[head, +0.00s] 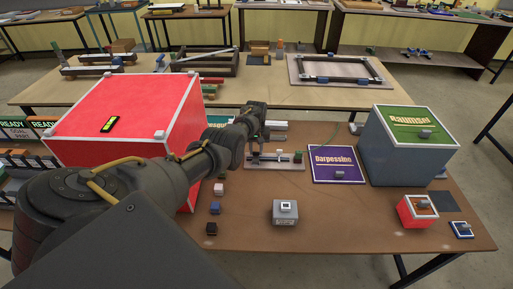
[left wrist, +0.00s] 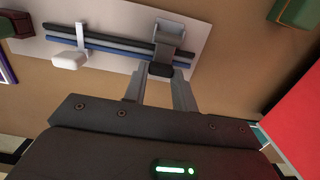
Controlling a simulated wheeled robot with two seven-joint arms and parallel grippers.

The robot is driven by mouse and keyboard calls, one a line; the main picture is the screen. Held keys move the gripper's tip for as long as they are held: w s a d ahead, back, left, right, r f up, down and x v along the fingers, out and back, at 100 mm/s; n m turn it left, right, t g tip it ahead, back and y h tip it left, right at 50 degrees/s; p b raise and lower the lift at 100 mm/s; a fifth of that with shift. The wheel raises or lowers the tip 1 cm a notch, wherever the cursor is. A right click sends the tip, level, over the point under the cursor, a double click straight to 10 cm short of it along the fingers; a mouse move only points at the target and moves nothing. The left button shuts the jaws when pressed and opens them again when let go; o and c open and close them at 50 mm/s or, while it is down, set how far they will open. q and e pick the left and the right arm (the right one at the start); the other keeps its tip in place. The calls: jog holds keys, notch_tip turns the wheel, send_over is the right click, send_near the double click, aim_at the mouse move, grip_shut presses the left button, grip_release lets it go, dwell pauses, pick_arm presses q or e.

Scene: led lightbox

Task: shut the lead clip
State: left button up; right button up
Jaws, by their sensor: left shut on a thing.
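In the left wrist view a white plate (left wrist: 205,48) carries several dark and blue leads (left wrist: 112,45) running side by side. A grey clip (left wrist: 170,28) stands over the leads near the plate's edge, and I cannot tell how far its lever is tilted. My left gripper (left wrist: 160,75) has its fingers closed on a small dark end piece in front of the clip, which seems to be part of it. In the head view my left gripper (head: 250,140) is over the left part of the plate (head: 276,166) and hides part of it. My right gripper is not seen.
A small grey box (head: 285,213) stands in front. A white knob (left wrist: 69,60) is on the plate.

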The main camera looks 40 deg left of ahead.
pick_arm(q)
jog(key=shift+w, duration=0.1)
jog(key=o, duration=1)
notch_tip(320, 180, up, 11)
jog(key=p, duration=0.1)
jog(key=shift+w+a+f+p, duration=0.15)
jog(key=shift+w+a+p, duration=0.05)
jog(key=shift+p, duration=0.2)
